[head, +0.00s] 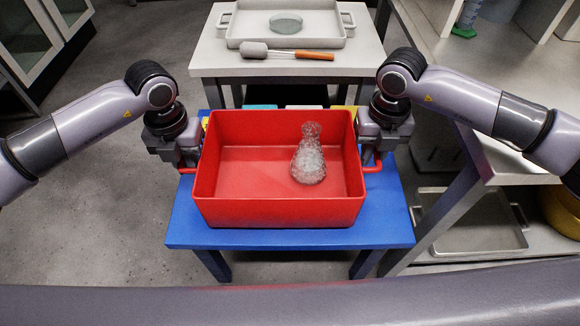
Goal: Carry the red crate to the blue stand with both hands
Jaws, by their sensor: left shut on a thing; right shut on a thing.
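The red crate (280,213) is over the top of the blue stand (386,232) in the head view, and it looks level. Whether it rests on the stand or hangs just above it, I cannot tell. A clear glass flask (308,160) is inside the crate, right of its middle. My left gripper (187,166) is shut on the crate's left handle. My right gripper (371,164) is shut on the crate's right handle. The fingertips are partly hidden by the gripper bodies.
Behind the stand is a pale table (215,62) with a metal tray (343,34), a glass dish (286,22) and a brush-like tool with an orange handle (314,55). A workbench (440,55) is close on the right, with a tray (470,236) below. The floor at left is clear.

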